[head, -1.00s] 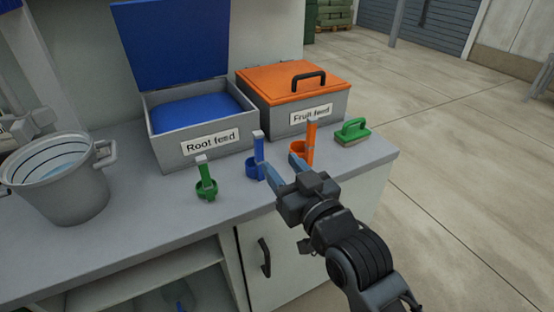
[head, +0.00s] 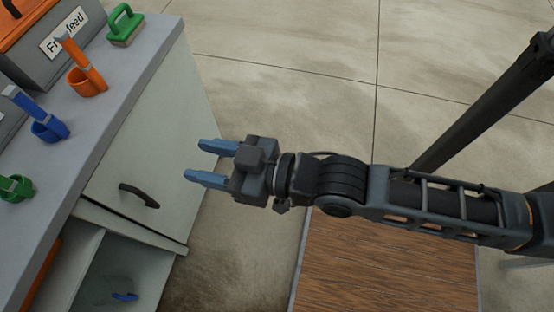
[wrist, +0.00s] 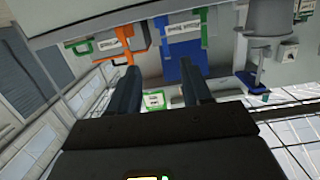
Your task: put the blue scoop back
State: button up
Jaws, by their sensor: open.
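The blue scoop (head: 50,131) stands on the grey bench top, its cup down and its handle rising towards the upper left. The orange scoop (head: 88,82) stands beyond it and the green scoop (head: 17,189) nearer, at the picture's left edge. My gripper (head: 203,162) is open and empty. It is off to the right of the bench in the head view, clear of the scoops, with its fingers pointing towards the cabinet. The wrist view shows the two fingers apart with nothing between them. I cannot make out the blue scoop for sure there.
The Fruit feed bin (head: 38,45) and a green brush (head: 125,27) are on the bench. Below are a cabinet door with a dark handle (head: 140,195) and an open lower compartment with a small blue thing (head: 125,297). The floor beyond my gripper is clear.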

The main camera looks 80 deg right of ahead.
jog(key=s+r+g, duration=0.1)
jog(key=s+r, duration=0.2)
jog(key=s, duration=1.3)
jog(key=shift+d+r+n+g, duration=0.2)
jog(key=shift+d+n+g, duration=0.1)
jog(key=shift+d, duration=0.05)
jog(key=shift+c, duration=0.6)
